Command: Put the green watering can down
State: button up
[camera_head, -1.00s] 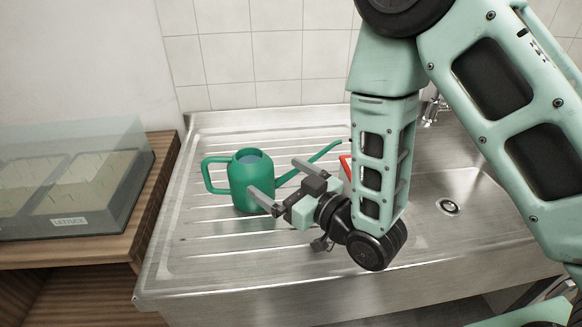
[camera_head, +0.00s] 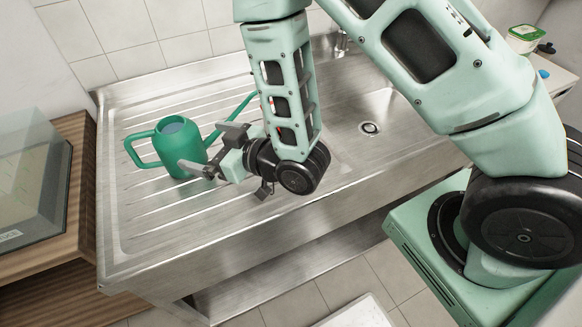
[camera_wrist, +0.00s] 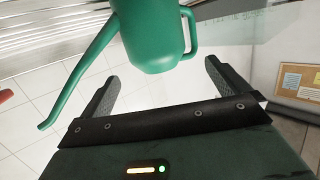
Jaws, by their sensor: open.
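The green watering can (camera_head: 181,148) stands upright on the ribbed drainboard of the steel sink, its handle to the left and its spout to the right, partly behind my arm. My gripper (camera_head: 207,150) is open at the right front side of the can. In the wrist view the can (camera_wrist: 151,35) shows ahead of my gripper (camera_wrist: 164,85), beyond the two spread fingers. Nothing is held between the fingers. Any contact between a fingertip and the can is hard to tell.
The steel drainboard (camera_head: 150,228) has free room in front of the can. The sink basin with its drain (camera_head: 370,128) lies to the right. A clear-lidded box (camera_head: 33,185) stands on a wooden bench at the left. A tiled wall (camera_head: 120,45) closes the back.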

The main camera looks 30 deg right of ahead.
jog(key=shift+a+r+g+h, duration=0.4)
jog(key=shift+r+g, duration=0.05)
jog(key=shift+g, duration=0.25)
jog(key=s+d+r+g+h, duration=0.2)
jog(key=s+d+r+g, duration=0.1)
jog(key=s, duration=0.4)
jog(key=s+d+r+g+h, duration=0.2)
jog(key=s+r+g+h, duration=0.1)
jog(key=s, duration=0.4)
jog(key=s+d+r+g+h, duration=0.3)
jog(key=s+g, duration=0.2)
jog(key=s, duration=0.3)
jog(key=shift+d+r+n, duration=0.15)
jog(key=shift+d+n, duration=0.15)
jog(key=shift+d, duration=0.05)
